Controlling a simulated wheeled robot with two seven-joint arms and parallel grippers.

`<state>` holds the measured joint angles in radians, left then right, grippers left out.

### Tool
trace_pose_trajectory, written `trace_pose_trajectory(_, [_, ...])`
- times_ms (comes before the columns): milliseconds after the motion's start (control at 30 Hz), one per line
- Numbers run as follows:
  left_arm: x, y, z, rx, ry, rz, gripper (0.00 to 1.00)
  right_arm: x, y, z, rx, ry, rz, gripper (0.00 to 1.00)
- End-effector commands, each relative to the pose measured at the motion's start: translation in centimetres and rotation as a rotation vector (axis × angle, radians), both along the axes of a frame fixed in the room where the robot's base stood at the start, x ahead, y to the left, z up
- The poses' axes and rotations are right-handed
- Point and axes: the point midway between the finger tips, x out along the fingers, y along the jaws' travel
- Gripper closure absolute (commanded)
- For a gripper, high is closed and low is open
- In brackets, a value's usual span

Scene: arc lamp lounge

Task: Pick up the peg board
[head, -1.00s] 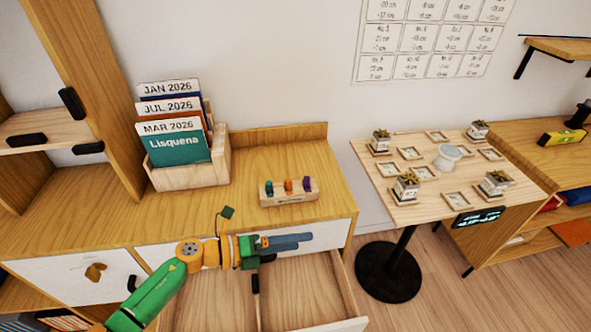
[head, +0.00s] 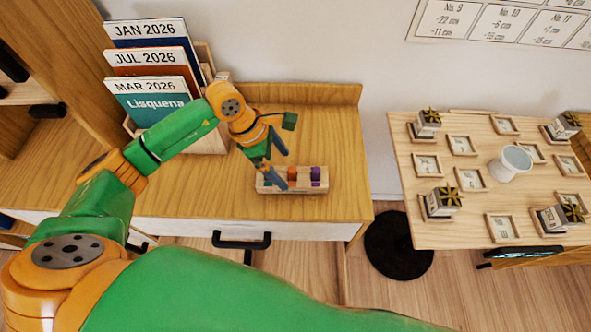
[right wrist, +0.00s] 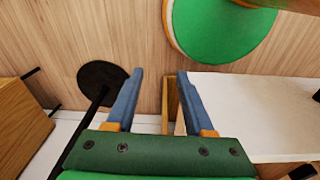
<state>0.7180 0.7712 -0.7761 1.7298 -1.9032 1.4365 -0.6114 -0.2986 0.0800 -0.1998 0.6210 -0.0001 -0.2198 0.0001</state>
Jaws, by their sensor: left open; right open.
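The peg board (head: 290,188) is a small pale wooden block on the wooden cabinet top (head: 320,125), near its front edge. An orange-red peg (head: 292,173) and a purple peg (head: 315,174) stand in it; its left end is partly covered by my left gripper. My left gripper (head: 279,162) is open, fingers pointing down at the board's left part. I cannot tell whether they touch it. My right gripper (right wrist: 159,98) is open and empty in the right wrist view, over the floor beside a white panel; the peg board is not in that view.
A wooden holder with month folders (head: 150,95) stands behind my left arm. The cabinet's drawer with a black handle (head: 240,241) appears shut. The cabinet top right of the board is clear.

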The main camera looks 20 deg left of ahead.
Motion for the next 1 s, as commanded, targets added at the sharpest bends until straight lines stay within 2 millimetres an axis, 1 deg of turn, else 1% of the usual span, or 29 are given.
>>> trace_pose_trajectory(33, [-0.1,-0.5,-0.2,-0.002,0.006,0.000,0.00,-0.1,0.0,0.9,0.000,0.002,0.000,0.47])
trace_pose_trajectory(133, [-0.1,-1.7,-1.9,-0.003,0.008,0.000,0.00,-0.2,0.0,2.0,0.000,0.004,0.000,0.47])
trace_pose_trajectory(200, [0.2,-2.2,-3.4,-0.005,0.005,0.001,0.00,-0.2,0.0,1.9,0.000,0.005,0.000,0.47])
trace_pose_trajectory(267, [0.2,-2.4,-4.1,-0.003,0.004,0.001,0.00,-0.3,0.0,1.9,0.000,0.005,0.000,0.47])
trace_pose_trajectory(333, [0.3,-2.5,-4.5,-0.003,0.003,0.001,0.00,-0.2,0.0,1.9,0.000,0.005,0.000,0.47])
trace_pose_trajectory(500, [0.3,-2.5,-4.6,-0.003,0.000,0.001,0.00,-0.2,0.0,1.8,0.000,0.005,0.000,0.47])
trace_pose_trajectory(567, [0.3,-2.5,-4.6,-0.004,0.002,0.001,0.16,-0.2,0.0,1.8,0.000,0.004,0.000,0.47])
trace_pose_trajectory(600, [0.3,-2.5,-4.6,-0.004,0.002,0.001,0.27,-0.2,0.0,1.8,0.000,0.004,0.000,0.47])
trace_pose_trajectory(667, [0.3,-2.5,-4.6,-0.004,0.002,0.001,0.43,-0.2,0.0,1.8,0.000,0.004,0.000,0.47])
trace_pose_trajectory(700, [0.3,-2.5,-4.6,-0.004,0.002,0.001,0.54,-0.2,0.0,1.8,0.000,0.004,0.000,0.47])
trace_pose_trajectory(767, [0.3,-2.5,-4.5,-0.004,0.002,0.001,0.70,-0.2,0.0,1.8,0.000,0.004,0.000,0.47])
trace_pose_trajectory(800, [0.3,-2.5,-4.5,-0.003,0.001,0.001,0.81,-0.2,0.0,1.8,0.000,0.003,0.000,0.47])
trace_pose_trajectory(867, [0.3,-2.5,-4.5,-0.003,0.001,0.001,0.97,-0.2,0.0,1.8,0.000,0.003,0.000,0.47])
trace_pose_trajectory(900, [0.4,-2.5,-4.5,-0.004,0.000,0.001,1.00,-0.2,0.0,1.8,0.000,0.003,0.000,0.47])
trace_pose_trajectory(1000, [0.4,-2.5,-4.5,-0.004,0.000,0.001,1.00,-0.2,0.0,1.8,0.000,0.003,0.000,0.47])
